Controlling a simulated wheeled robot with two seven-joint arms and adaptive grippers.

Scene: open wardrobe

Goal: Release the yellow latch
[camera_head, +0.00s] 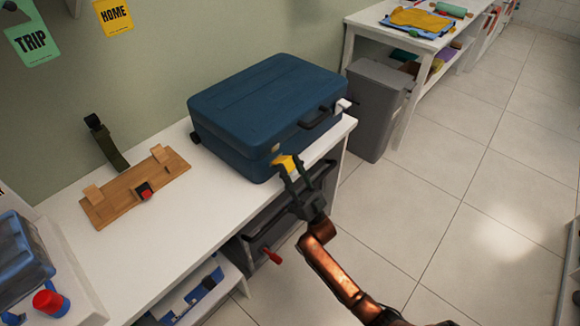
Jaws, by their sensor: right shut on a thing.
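The yellow latch (286,162) sits on the front face of the closed blue suitcase (262,105), near its left front corner. The suitcase lies flat on the white counter. My right gripper (291,170) reaches in from the lower right, and its fingertips are shut on the yellow latch. The fingers partly cover the latch. A pale latch (343,104) shows near the right end of the suitcase front, and a dark handle (316,118) lies between the two. My left gripper is not in view.
A wooden board (135,188) with blocks and a dark strap (106,142) lie left of the suitcase on the counter (170,245). A grey bin (375,110) stands to the right. Below the counter are a dark drawer and a red-handled item (271,255). The tiled floor is clear.

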